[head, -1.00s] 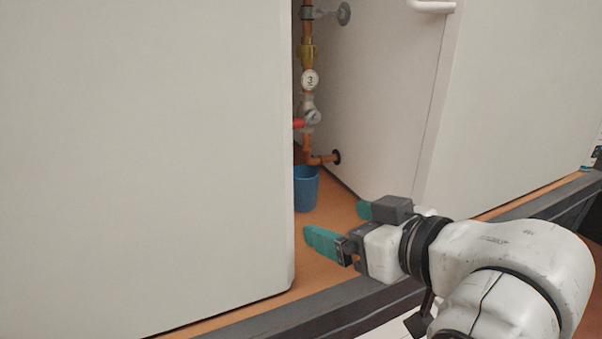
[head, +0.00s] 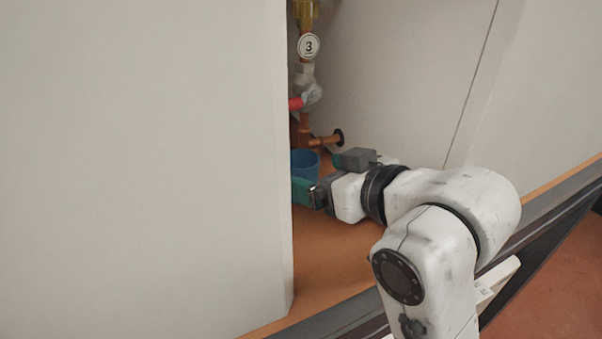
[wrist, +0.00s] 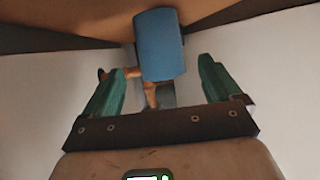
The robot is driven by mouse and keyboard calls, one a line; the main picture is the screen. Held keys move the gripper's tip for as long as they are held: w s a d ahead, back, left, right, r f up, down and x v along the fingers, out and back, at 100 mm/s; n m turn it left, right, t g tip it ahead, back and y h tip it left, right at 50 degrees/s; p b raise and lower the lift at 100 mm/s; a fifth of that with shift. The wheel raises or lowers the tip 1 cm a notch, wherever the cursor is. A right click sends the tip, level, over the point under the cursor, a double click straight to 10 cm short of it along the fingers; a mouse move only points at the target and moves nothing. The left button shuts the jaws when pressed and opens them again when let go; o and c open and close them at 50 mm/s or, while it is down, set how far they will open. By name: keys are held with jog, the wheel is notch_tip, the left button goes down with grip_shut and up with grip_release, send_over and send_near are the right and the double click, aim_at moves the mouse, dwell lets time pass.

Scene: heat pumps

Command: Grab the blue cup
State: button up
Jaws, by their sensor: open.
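The blue cup (head: 304,162) stands upright on the orange-brown cabinet floor, under the copper pipework. In the head view my gripper (head: 318,174) is inside the cabinet opening, level with the cup and partly in front of it, so the cup's lower part is hidden. In the wrist view the blue cup (wrist: 160,45) appears ahead, between the lines of the two green fingers of my gripper (wrist: 162,80). The fingers are spread open with nothing held. I cannot tell whether a finger touches the cup.
A large white panel (head: 140,170) closes off the left, its edge close to my gripper. Copper pipes with a red-handled valve (head: 296,104) and a round tag marked 3 (head: 308,46) rise behind the cup. A white side panel (head: 400,80) stands to the right. Cabinet floor (head: 335,235) in front is clear.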

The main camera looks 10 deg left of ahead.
aim_at(312, 171)
jog(key=shift+p+x, duration=0.45)
jog(key=shift+x, duration=1.45)
jog(key=shift+a+r, duration=0.1)
jog(key=shift+c, duration=0.3)
jog(key=c, duration=1.1)
